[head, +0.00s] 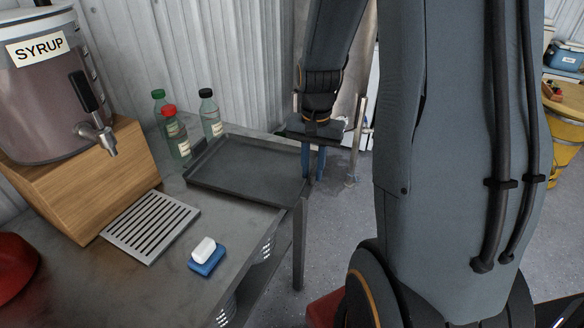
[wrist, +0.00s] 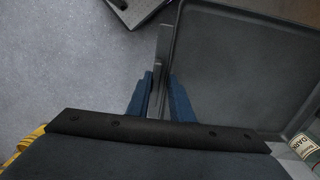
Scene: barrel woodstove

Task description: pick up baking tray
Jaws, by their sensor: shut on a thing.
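The dark grey baking tray (head: 252,170) is a shallow rectangle with a raised rim. It lies on the metal table in the head view, at the table's far right corner. My gripper (head: 313,172) is at the tray's right edge, pointing down, with its blue fingers either side of the rim. In the wrist view the tray (wrist: 240,60) fills the upper right. There the gripper's blue fingers (wrist: 160,95) are shut on the tray's rim. I cannot tell whether the tray is lifted off the table.
A syrup dispenser (head: 45,85) on a wooden block (head: 85,180), a slotted drip grate (head: 150,226) and a blue-and-white sponge (head: 206,258) are on the table (head: 180,285). Open floor lies right of the table.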

